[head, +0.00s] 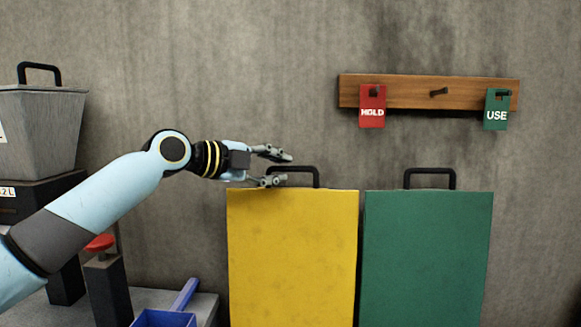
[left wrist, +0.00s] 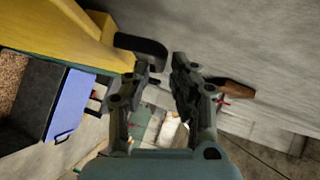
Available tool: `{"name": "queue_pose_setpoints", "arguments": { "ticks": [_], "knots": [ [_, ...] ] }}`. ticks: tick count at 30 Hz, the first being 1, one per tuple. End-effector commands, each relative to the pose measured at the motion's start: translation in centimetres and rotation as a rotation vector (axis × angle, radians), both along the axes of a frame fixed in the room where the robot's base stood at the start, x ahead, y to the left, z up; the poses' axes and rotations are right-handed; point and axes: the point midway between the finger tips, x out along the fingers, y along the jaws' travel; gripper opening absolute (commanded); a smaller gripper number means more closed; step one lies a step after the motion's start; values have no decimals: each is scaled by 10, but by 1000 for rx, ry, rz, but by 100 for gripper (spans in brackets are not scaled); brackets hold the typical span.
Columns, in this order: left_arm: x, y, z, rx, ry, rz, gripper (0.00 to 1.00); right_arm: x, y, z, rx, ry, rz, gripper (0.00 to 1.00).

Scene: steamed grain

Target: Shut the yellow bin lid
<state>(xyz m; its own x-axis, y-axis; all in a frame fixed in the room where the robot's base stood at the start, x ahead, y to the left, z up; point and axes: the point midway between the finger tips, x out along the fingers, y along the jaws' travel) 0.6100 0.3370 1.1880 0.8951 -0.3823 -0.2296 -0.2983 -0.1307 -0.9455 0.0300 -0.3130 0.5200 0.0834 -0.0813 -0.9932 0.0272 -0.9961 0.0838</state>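The yellow bin lid (head: 293,255) stands upright as a flat panel against the wall side, with a black handle (head: 304,169) on its top edge. My left gripper (head: 288,168) is open at the left end of that handle, its lower finger overlapping the handle in the picture. In the left wrist view the yellow lid (left wrist: 65,32) is at upper left and its handle (left wrist: 143,45) lies just beyond the fingertips of the open left gripper (left wrist: 165,62). Whether a finger touches the handle I cannot tell. The bin body is not clear. My right gripper is not in view.
A green lid (head: 428,255) with its own black handle (head: 430,172) stands upright to the right. A wooden peg rail (head: 420,92) holds a red HOLD tag (head: 372,107) and a green USE tag (head: 496,110). A grey bin (head: 40,130) and blue scoop (head: 165,318) are at left.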

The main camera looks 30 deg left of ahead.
Motion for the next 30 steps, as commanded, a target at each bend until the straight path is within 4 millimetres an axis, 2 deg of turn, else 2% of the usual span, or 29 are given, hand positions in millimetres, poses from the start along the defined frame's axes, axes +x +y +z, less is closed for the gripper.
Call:
{"name": "queue_pose_setpoints", "arguments": {
  "ticks": [3, 7, 18, 24, 30],
  "knots": [
    [17, -9, -2, -5, 0, -2, 23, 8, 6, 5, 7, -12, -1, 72],
    [30, -13, -6, -2, 0, 0, 23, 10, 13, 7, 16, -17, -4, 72],
    [35, -16, -10, 1, 1, -2, 23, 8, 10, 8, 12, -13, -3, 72],
    [35, -16, -10, 2, 2, -1, 0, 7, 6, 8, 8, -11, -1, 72],
    [35, -16, -11, 1, 4, -1, 0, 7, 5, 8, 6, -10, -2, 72]
  ]
}}
